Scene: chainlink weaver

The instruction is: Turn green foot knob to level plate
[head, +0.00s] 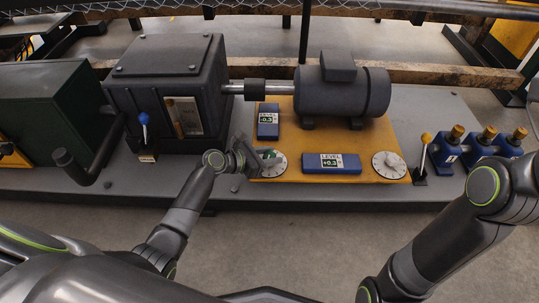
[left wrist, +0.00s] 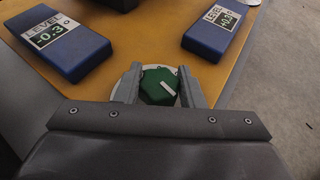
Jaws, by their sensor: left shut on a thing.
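The green foot knob (left wrist: 157,84) has a white pointer bar and sits on a pale dial at the plate's edge. In the head view the knob (head: 268,155) is partly hidden by my gripper. My left gripper (left wrist: 160,76) is closed around the knob, one finger on each side. It also shows in the head view (head: 252,160), at the front left corner of the orange plate (head: 300,138). The left level box (left wrist: 62,40) reads -0.3 in the left wrist view; the front level box (head: 331,163) reads about +0.3. My right gripper is out of view.
A dark motor (head: 342,90) stands on the plate, its shaft running to a dark gearbox (head: 165,85). A second dial with a white knob (head: 388,165) is at the front right corner. A blue lever (head: 144,130), a yellow lever (head: 424,150) and blue valves (head: 481,148) stand nearby.

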